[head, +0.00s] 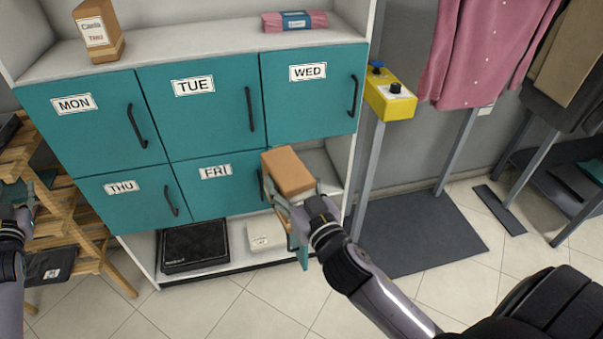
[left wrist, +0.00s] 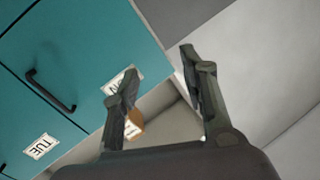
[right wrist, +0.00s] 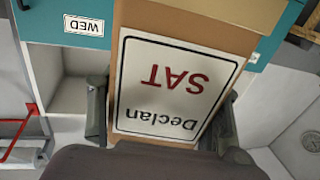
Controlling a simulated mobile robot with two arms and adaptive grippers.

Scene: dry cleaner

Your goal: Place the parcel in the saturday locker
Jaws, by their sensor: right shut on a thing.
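The parcel (head: 289,170) is a brown box; its white label (right wrist: 165,88) reads "Declan SAT" upside down in the right wrist view. My right gripper (head: 290,190) is shut on it, in front of the lower right of the locker block. Below the WED door, right of FRI, an open compartment (head: 326,163) shows a pale interior, partly hidden by the parcel and gripper. Its teal door (head: 302,256) appears swung outward below my gripper; no SAT label shows on it. My left gripper (left wrist: 160,85) is open and empty, near the MON side.
The MON, TUE, WED, THU and FRI doors are shut. On top lie a tagged box (head: 98,32) and a pink bundle (head: 295,21). A black case (head: 194,247) sits on the bottom shelf. A yellow control box (head: 390,95) on a post stands right of the lockers.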

